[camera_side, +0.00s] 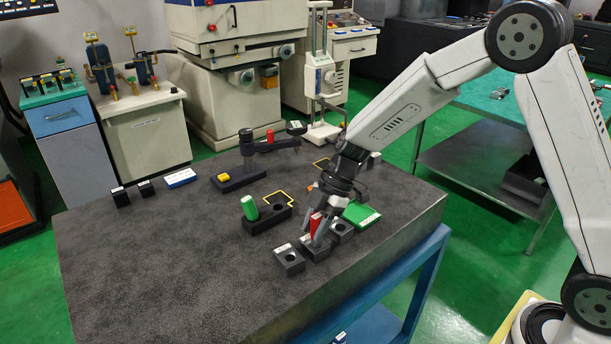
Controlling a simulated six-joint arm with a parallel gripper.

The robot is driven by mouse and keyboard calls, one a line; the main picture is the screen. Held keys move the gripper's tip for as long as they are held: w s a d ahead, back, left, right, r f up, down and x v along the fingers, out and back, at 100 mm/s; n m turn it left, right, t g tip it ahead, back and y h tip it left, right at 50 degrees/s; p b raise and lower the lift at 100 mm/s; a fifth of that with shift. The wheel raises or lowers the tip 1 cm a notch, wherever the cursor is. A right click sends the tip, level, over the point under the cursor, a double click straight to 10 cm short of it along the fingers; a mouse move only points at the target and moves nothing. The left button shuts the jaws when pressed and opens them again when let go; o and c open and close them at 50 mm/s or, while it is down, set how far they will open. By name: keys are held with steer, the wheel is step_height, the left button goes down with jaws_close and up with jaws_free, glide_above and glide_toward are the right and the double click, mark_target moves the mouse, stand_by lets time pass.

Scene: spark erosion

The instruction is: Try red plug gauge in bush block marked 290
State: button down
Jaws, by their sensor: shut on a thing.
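My gripper (323,228) points down near the front right of the dark stone table and is shut on the red plug gauge (315,224). The gauge is slightly tilted in the picture and partly hidden by the fingers. It is over the middle one of three black bush blocks (317,252); I cannot tell whether its lower end is in the bore. The front left block (289,262) shows an open, empty bore. The back right block (341,236) is partly hidden by my gripper. The blocks carry white labels too small to read.
A black holder (268,218) with a green plug gauge (250,207) and an empty hole stands left of my gripper. A green labelled item (360,215) lies to the right. A gauge stand (248,150) is behind. The table's left front (150,270) is clear.

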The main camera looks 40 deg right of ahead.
mark_target(315, 217)
steer(key=shift+r, duration=0.25)
steer(key=shift+r, duration=0.75)
steer(key=shift+r, duration=0.35)
steer(key=shift+r, duration=0.35)
steer(key=shift+r, duration=0.35)
steer(key=shift+r, duration=0.35)
steer(key=shift+r, duration=0.1)
